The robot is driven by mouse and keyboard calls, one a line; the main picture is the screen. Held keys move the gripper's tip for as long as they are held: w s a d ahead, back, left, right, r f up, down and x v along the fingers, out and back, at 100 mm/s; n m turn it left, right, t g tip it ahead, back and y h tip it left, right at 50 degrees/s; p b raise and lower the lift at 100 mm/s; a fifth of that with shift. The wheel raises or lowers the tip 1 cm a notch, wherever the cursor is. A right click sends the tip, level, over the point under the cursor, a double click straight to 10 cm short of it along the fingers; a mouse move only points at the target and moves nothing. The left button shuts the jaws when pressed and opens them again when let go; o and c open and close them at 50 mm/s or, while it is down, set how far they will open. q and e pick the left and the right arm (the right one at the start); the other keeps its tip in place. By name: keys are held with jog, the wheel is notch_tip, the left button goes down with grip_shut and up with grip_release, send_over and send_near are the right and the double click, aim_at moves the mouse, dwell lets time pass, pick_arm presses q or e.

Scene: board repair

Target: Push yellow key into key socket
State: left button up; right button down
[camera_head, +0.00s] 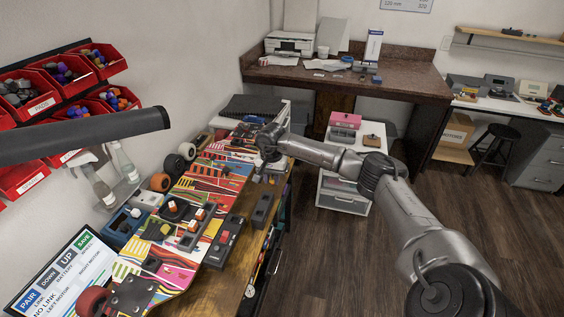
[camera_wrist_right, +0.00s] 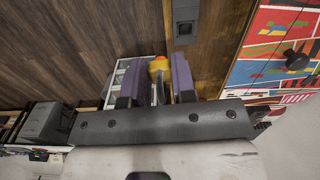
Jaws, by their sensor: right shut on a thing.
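In the right wrist view the yellow key (camera_wrist_right: 158,66) shows as a small yellow-orange piece between the two purple-grey fingers. My right gripper (camera_wrist_right: 156,80) is shut on it; the key's lower part is hard to make out. In the head view my right gripper (camera_head: 268,146) is over the far end of the workbench, and the key is too small or hidden to see there. A dark grey box with a small square recess (camera_wrist_right: 186,22) lies ahead of the fingers, apart from the key; I cannot tell if it is the key socket. My left gripper is not in view.
A colourful skateboard deck (camera_head: 222,180) with modules and wheels covers much of the bench. A dark grey module (camera_head: 263,208) lies on the bare wooden strip to its right. Red bins (camera_head: 75,70) hang at the left. A white drawer unit (camera_head: 343,192) stands beyond the bench.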

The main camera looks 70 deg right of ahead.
jog(key=w+a+r+n+p, duration=0.1)
jog(key=w+a+p, duration=0.1)
jog(key=a+p, duration=0.4)
jog(key=w+a+r+n+p, duration=0.1)
jog(key=w+a+r+p, duration=0.1)
jog(key=a+p, duration=0.35)
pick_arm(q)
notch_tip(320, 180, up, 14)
pick_arm(e)
jog(key=shift+w+a+f+m+b, duration=0.35)
jog(key=shift+w+a+f+m, duration=0.25)
jog(key=shift+f, duration=0.4)
jog(key=shift+w+a+f+m+b, duration=0.4)
jog(key=shift+a+f, duration=0.25)
jog(key=shift+f, duration=0.35)
jog(key=shift+w+a+f+m+b, duration=0.35)
jog(key=shift+w+a+f+m, duration=0.25)
jog(key=shift+f, duration=0.4)
jog(key=shift+s+f+b, duration=0.1)
jog(key=shift+f+b, duration=0.25)
jog(key=shift+b, duration=0.05)
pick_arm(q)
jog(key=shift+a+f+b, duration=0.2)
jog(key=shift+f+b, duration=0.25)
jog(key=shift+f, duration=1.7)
pick_arm(e)
jog(key=shift+f, duration=0.5)
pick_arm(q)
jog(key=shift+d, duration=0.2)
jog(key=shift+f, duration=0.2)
